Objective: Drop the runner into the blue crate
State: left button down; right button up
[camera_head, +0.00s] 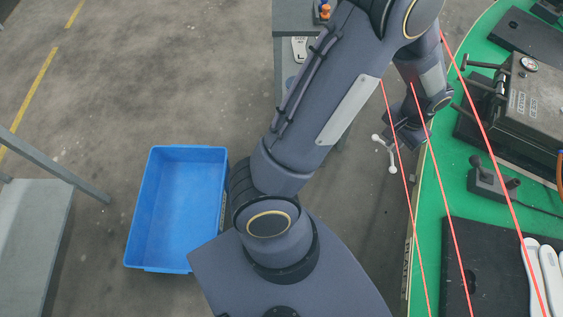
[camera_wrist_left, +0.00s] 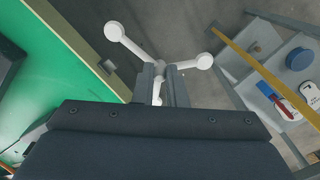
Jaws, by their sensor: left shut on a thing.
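The runner (camera_head: 391,157) is a thin white piece with arms ending in round knobs. My left gripper (camera_head: 394,141) is shut on it beside the green bench's edge, above the floor. In the left wrist view the runner (camera_wrist_left: 137,48) sticks out on both sides of the left gripper's fingers (camera_wrist_left: 162,82), with a third short arm between them. The blue crate (camera_head: 188,149) stands on the floor to the left of my arm in the head view. It looks empty, and its lower right corner is close to my body. My right gripper is not in view.
The green bench (camera_head: 452,185) on the right carries a dark machine (camera_head: 530,105), a joystick box (camera_head: 490,185) and white insoles (camera_head: 540,265) on a black mat. A grey table (camera_head: 40,220) stands left of the crate. Open floor lies behind the crate.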

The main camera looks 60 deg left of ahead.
aim_at(188, 213)
jog(key=u, duration=2.55)
jog(key=k, duration=0.05)
